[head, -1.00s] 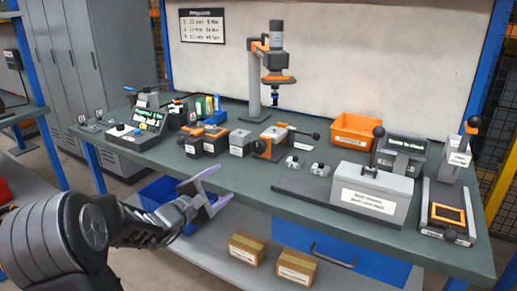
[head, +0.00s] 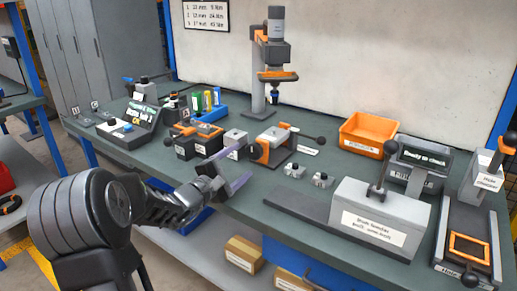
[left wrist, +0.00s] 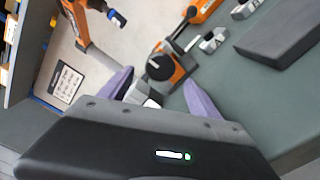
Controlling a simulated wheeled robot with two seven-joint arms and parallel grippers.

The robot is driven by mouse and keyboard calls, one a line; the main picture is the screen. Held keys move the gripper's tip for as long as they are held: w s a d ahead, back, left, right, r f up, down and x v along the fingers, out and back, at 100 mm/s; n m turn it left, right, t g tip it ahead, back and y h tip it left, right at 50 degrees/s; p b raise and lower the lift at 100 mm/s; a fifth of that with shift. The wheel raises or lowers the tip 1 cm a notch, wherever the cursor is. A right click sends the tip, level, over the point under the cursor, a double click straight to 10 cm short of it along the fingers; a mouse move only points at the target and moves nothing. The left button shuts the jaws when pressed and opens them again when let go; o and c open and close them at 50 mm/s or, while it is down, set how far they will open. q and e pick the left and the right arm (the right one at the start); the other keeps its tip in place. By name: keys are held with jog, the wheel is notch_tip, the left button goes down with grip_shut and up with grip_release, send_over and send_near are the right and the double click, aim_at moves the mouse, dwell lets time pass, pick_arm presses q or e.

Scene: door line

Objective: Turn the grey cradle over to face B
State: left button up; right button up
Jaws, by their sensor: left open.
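An orange and grey fixture (head: 262,152) with a black-knobbed lever stands near the middle of the bench. The grey cradle appears to be its grey part (head: 276,134); which face is up cannot be told. The fixture also shows in the left wrist view (left wrist: 166,64), just beyond my fingers. My left gripper (head: 229,169) is open, with purple fingers, at the bench's front edge, in front and left of the fixture. My right gripper is not in view.
Small grey clips (head: 294,170) sit right of the fixture. A large grey labelled block (head: 375,212) with a lever stands further right. Orange-topped boxes (head: 187,146) stand left. A press (head: 273,65) and an orange bin (head: 365,135) are behind. Cartons (head: 243,250) lie on the shelf below.

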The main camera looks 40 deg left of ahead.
aim_at(251, 153)
pick_arm(q)
jog(key=shift+s, duration=0.1)
jog(key=w, duration=0.8)
jog(key=shift+a, duration=0.1)
jog(key=shift+c, duration=0.5)
jog(key=c, duration=1.3)
jog(key=shift+o, duration=0.2)
